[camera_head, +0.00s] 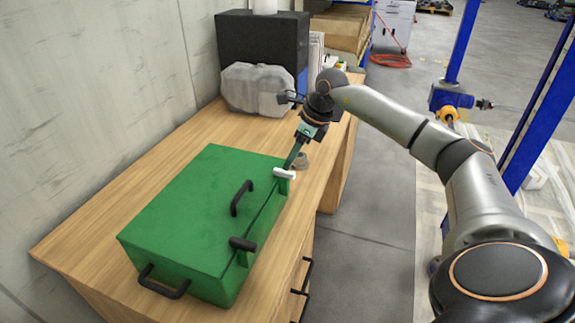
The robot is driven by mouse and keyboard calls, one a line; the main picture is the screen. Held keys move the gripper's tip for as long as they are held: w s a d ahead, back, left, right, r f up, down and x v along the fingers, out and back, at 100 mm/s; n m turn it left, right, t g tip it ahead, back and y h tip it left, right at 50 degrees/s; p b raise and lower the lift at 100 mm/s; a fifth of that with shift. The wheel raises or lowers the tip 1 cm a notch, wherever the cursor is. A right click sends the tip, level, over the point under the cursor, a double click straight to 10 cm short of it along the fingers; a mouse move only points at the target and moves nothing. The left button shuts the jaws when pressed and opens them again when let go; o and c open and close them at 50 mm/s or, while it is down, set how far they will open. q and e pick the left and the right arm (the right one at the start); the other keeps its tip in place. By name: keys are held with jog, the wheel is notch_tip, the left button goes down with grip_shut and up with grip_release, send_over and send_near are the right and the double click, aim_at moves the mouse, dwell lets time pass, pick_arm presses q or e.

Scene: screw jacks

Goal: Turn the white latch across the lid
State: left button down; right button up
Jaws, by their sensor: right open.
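A green box (185,205) with a closed lid stands on the wooden table. A short white latch (285,175) sits at the far end of the box's right-hand side, by the lid's edge. A similar black latch (243,244) sits at the near end of that side. My right gripper (290,165) comes down from above and behind, with its narrow fingers just over the white latch. It is open; whether a finger touches the latch cannot be told. My left gripper is out of view.
Black handles stand on the lid (241,197) and the box's near end (163,283). The table's left part is clear.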

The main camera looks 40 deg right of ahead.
jog(key=v, duration=0.8)
jog(key=shift+s, duration=0.1)
